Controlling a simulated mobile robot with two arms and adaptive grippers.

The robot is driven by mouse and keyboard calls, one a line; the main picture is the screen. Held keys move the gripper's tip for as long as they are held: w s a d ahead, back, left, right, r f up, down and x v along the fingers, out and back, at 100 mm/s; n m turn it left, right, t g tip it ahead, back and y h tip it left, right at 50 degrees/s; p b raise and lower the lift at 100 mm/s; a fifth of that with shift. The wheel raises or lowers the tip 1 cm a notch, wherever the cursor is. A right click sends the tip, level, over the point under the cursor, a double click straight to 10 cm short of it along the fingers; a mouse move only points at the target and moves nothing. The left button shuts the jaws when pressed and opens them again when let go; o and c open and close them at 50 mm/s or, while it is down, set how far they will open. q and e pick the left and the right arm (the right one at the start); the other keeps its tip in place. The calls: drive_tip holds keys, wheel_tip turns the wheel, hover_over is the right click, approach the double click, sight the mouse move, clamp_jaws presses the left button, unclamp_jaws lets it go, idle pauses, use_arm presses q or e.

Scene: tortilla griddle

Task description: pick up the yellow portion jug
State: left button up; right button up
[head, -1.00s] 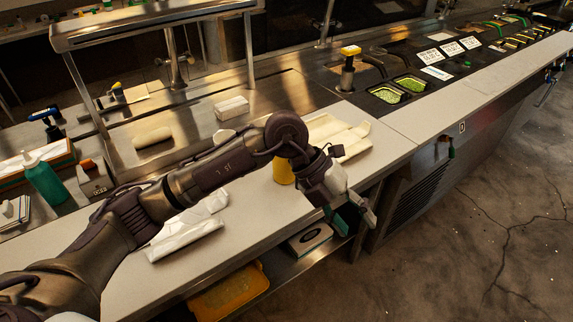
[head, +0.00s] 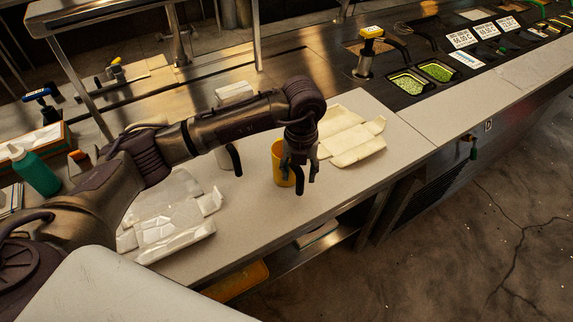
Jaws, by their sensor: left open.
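The yellow portion jug (head: 278,168) stands upright on the pale counter (head: 245,218), near its front edge. My left gripper (head: 307,178) points down at the jug's right side, in front of it, with its dark fingers apart and empty. The gripper and wrist hide part of the jug's right side. I cannot tell whether a finger touches the jug. My right gripper does not show.
White open wrappers or cartons lie to the right (head: 352,136) and left (head: 172,222) of the jug. A black curved handle (head: 236,158) stands behind-left. A teal bottle (head: 38,174) is at far left. Green-filled trays (head: 437,70) sit at the back right.

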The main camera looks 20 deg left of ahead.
sight(300, 185)
use_arm(q)
drive_tip(key=f+p, duration=0.1)
drive_tip(key=f, duration=0.1)
drive_tip(key=f+p, duration=0.1)
drive_tip(key=shift+w+d+f+p, duration=0.15)
drive_tip(key=shift+w+f+p, duration=0.1)
drive_tip(key=shift+w+p, duration=0.1)
wheel_tip(300, 185, down, 2)
drive_tip(key=shift+s+f, duration=0.1)
drive_tip(key=shift+f, duration=0.2)
drive_tip(key=c, duration=0.8)
clamp_jaws()
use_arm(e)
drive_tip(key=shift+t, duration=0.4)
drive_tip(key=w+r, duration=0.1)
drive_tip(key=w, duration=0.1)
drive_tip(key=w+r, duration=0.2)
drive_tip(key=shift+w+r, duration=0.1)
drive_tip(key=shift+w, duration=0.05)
